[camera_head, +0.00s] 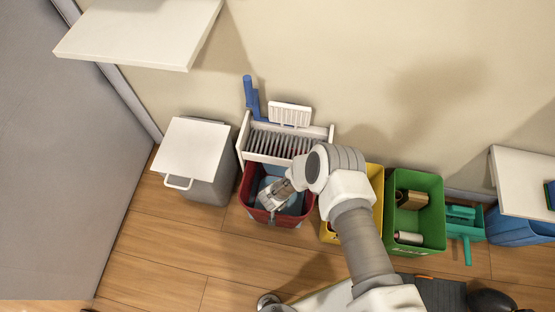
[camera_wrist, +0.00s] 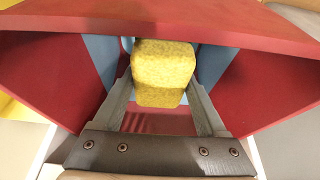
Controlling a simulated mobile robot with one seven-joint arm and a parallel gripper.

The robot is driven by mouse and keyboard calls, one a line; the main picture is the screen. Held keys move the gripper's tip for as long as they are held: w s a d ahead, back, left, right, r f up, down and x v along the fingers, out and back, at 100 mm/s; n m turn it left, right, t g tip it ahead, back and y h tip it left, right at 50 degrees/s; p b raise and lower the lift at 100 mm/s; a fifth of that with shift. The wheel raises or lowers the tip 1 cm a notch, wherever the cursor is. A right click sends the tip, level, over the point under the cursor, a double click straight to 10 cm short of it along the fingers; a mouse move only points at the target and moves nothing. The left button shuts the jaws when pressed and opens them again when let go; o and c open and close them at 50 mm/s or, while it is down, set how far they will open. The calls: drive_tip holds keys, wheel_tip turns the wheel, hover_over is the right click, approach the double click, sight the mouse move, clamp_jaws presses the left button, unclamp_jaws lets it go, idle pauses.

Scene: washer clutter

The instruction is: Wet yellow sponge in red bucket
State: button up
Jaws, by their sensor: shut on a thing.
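The red bucket (camera_head: 246,187) stands on the floor below a white wringer rack in the head view. Its red wall (camera_wrist: 250,85) fills much of the wrist view. My gripper (camera_head: 270,205) reaches down into the bucket. In the wrist view my gripper (camera_wrist: 163,85) is shut on the yellow sponge (camera_wrist: 163,70), one finger on each side of it. The sponge sits inside the bucket's walls, near a blue surface. The head view does not clearly show the sponge, which the gripper hides. Whether the sponge touches water cannot be told.
The white wringer rack (camera_head: 272,145) adjoins the bucket at the back. A white-lidded grey bin (camera_head: 190,150) stands left. A yellow bin (camera_head: 377,200), a green bin (camera_head: 430,190) with items and a blue bin (camera_head: 510,228) stand right. A white shelf (camera_head: 140,30) hangs upper left.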

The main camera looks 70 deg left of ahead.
drive_tip(key=shift+f+b, duration=1.6)
drive_tip(key=shift+f, duration=0.8)
